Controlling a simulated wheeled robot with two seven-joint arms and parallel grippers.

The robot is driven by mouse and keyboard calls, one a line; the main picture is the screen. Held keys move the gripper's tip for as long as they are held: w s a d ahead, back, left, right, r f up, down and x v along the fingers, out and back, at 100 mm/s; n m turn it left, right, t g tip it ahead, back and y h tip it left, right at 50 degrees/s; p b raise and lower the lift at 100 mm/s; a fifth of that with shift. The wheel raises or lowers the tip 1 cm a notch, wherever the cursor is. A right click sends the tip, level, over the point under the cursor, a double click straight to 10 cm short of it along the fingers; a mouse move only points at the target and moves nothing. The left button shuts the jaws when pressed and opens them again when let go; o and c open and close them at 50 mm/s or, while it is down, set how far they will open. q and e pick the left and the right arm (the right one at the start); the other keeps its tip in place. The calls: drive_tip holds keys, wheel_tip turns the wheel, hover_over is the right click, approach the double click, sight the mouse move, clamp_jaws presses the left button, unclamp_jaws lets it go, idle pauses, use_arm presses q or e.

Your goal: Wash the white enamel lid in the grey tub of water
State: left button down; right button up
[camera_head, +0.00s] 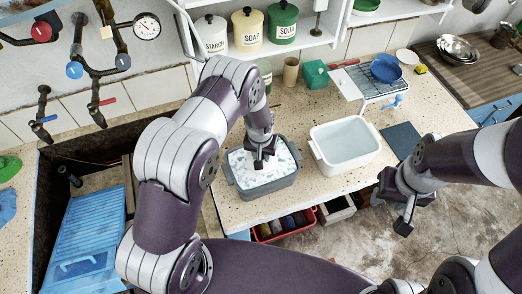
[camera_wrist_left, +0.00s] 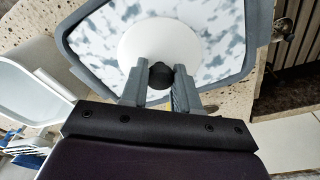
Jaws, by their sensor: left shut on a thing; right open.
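The grey tub (camera_head: 276,184) stands on the speckled counter and holds water with white foam; its rim also shows in the left wrist view (camera_wrist_left: 256,40). The white enamel lid (camera_wrist_left: 146,35) is a white disc in the tub, seen in the left wrist view with its dark knob (camera_wrist_left: 160,75) toward me. My left gripper (camera_head: 261,160) reaches down into the tub from above. In the left wrist view its fingers (camera_wrist_left: 160,90) are shut on the knob. In the head view the gripper hides most of the lid. My right gripper (camera_head: 397,207) is open and empty, in front of the counter edge.
A white tub (camera_head: 345,143) stands right of the grey tub, with a dark mat (camera_head: 401,139) beyond it. A wire rack (camera_head: 372,80) with a blue bowl (camera_head: 386,68) is behind. A blue washboard (camera_head: 88,235) lies in the trough at left. Canisters (camera_head: 248,27) fill the shelf.

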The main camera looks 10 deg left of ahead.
use_arm(q)
wheel_tip(320, 180, down, 9)
drive_tip(key=b, duration=0.7)
drive_tip(key=shift+r, duration=0.1)
drive_tip(key=shift+d+f+b, duration=0.15)
drive_tip(key=shift+f+b, duration=0.2)
drive_tip(key=shift+f, duration=0.15)
wheel_tip(320, 180, up, 13)
drive_tip(key=p, duration=0.9)
drive_tip(key=shift+f, duration=0.2)
idle(0.5)
wheel_tip(320, 180, up, 4)
drive_tip(key=p, duration=0.3)
drive_tip(key=shift+r, duration=0.1)
